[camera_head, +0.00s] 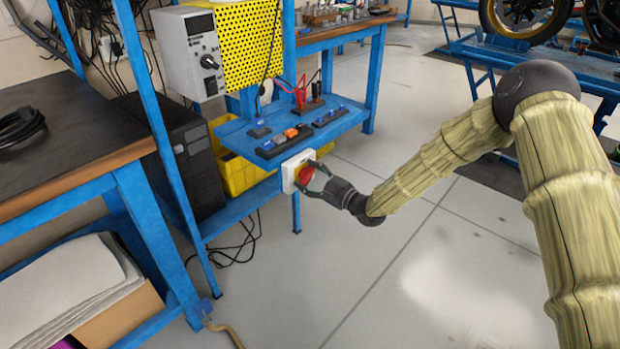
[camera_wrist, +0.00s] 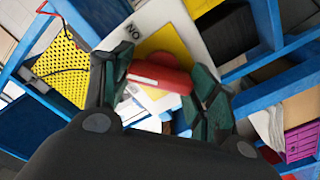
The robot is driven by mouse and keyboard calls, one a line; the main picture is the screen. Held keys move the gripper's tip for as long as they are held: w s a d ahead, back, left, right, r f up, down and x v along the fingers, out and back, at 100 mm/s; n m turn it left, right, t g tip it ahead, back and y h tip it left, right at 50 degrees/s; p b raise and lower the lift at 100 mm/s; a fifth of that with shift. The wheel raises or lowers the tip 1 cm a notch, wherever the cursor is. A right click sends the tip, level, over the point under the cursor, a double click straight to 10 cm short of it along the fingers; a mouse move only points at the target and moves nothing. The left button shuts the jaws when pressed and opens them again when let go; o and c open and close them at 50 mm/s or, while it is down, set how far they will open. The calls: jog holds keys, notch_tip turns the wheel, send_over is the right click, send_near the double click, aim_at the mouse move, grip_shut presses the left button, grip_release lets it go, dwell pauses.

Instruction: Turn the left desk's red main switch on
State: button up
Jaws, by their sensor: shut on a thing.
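The red main switch (camera_head: 306,175) sits on a pale plate (camera_head: 290,172) at the front edge of a small blue shelf. In the wrist view the red switch (camera_wrist: 160,78) is a knob with a white mark, over a yellow and white face with lettering partly legible as "NO". My gripper (camera_head: 314,178) reaches the switch from the right. Its two dark green fingers are on either side of the red knob and shut on it. In the wrist view my gripper (camera_wrist: 158,88) hides the lower part of the plate.
The blue shelf (camera_head: 345,124) above carries small black, blue and orange parts. A yellow bin (camera_head: 240,170) and a black computer case (camera_head: 190,150) stand behind. A grey control box (camera_head: 190,50) hangs on the upper left.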

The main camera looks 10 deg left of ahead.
jog(key=m, duration=0.3)
jog(key=shift+m, duration=0.4)
jog(key=shift+w+d+m, duration=0.1)
jog(key=shift+m, duration=1.8)
jog(key=o, duration=1)
jog(key=v, duration=1.2)
